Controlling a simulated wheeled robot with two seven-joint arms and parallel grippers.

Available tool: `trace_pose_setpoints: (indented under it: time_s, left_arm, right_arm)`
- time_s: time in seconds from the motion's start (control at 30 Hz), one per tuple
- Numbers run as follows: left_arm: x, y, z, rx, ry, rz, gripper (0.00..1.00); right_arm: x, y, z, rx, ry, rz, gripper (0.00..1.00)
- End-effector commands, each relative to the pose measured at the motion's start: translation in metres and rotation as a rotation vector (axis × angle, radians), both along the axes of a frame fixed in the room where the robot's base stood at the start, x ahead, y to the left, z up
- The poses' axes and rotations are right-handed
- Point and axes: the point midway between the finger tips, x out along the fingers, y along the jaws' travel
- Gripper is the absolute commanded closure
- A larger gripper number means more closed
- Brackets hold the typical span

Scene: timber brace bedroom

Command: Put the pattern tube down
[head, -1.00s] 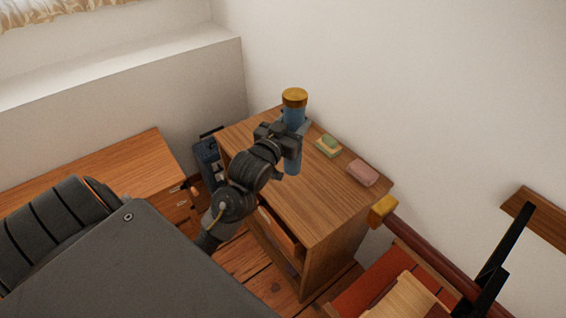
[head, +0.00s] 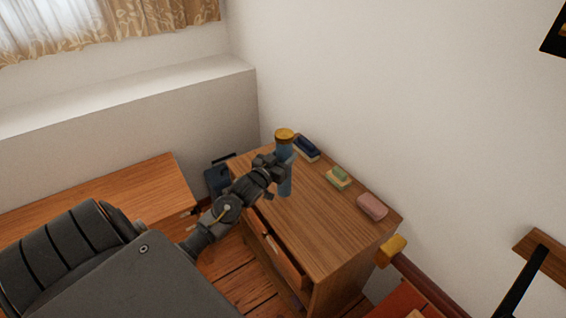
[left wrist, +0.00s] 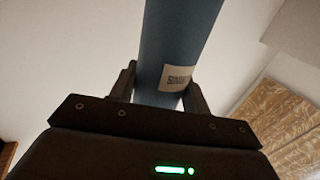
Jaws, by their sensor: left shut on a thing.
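The pattern tube (head: 285,181) is a blue cylinder with a yellow-brown cap. I cannot tell whether the tube's lower end touches the top. In the left wrist view the tube (left wrist: 178,45) stands between the two fingers (left wrist: 158,92), with a pale printed label facing the camera. My right gripper is not in view.
Along the cabinet's wall side lie a dark blue item (head: 306,149), a green and yellow block (head: 338,177) and a pink block (head: 372,207). The middle of the top is clear. A lower wooden desk (head: 110,200) stands at left. A yellow piece (head: 391,251) sticks out by the right corner.

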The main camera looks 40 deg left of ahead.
Motion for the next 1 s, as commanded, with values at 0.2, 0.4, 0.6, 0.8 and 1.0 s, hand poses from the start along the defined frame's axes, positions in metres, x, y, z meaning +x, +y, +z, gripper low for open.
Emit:
trace_pose_setpoints:
  time_s: [0.2,0.4,0.6,0.8,1.0]
  left_arm:
    - [0.002,0.004,-0.020,-0.001,0.003,0.000,0.92]
    - [0.002,0.005,-0.036,0.000,-0.002,0.000,0.92]
    - [0.002,0.004,-0.036,0.000,-0.002,0.000,0.92]
    - [0.002,0.004,-0.040,0.000,0.000,0.000,0.45]
    - [0.002,0.004,-0.039,0.000,0.000,0.000,0.31]
  right_arm:
    - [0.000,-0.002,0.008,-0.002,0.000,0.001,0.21]
    - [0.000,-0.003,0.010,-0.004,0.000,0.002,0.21]
    - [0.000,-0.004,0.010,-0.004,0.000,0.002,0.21]
    - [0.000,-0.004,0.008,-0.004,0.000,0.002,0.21]
    - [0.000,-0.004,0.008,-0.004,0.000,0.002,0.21]
